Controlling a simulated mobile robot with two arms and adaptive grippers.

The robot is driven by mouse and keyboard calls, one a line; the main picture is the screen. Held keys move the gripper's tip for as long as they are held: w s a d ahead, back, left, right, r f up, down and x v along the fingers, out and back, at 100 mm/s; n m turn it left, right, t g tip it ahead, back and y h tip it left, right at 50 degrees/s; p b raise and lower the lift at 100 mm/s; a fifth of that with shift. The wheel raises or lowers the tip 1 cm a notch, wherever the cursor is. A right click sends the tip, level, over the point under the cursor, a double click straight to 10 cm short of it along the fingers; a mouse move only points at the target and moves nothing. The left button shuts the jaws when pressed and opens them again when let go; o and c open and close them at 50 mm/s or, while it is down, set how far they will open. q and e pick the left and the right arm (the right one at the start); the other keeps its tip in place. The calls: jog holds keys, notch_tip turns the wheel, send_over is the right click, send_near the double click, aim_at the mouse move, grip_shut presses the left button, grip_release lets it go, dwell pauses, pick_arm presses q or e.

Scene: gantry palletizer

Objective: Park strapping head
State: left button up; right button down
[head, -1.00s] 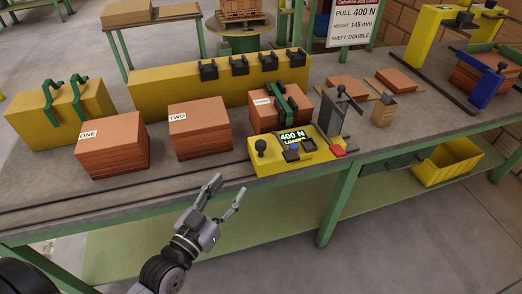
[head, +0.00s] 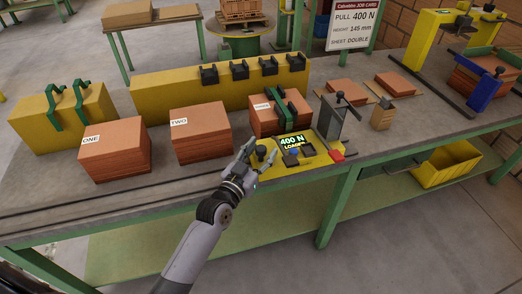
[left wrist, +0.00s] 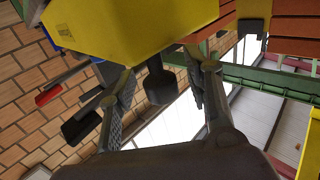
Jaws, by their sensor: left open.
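The yellow strapping head (head: 287,168) sits on the bench in front of the brick-red stack labelled three (head: 263,128), which has green straps over it. Its display (head: 291,142) reads 400 N. A dark knob (head: 260,153) stands at its left end, and a red part (head: 337,156) is at its right end. My left gripper (head: 260,158) is open at the knob. In the left wrist view the knob (left wrist: 159,85) lies between the spread fingers, with a visible gap; the yellow body (left wrist: 120,25) is beyond. My right gripper is not in view.
Stacks one (head: 112,158) and two (head: 200,138) stand to the left. A long yellow block (head: 190,87) with several black brackets runs behind them. A grey upright post (head: 330,122) stands to the right of the display. The front bench strip at left is clear.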

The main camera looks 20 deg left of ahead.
pick_arm(q)
jog(key=shift+w, duration=0.1)
jog(key=shift+c, duration=0.3)
grip_shut()
dwell(0.6)
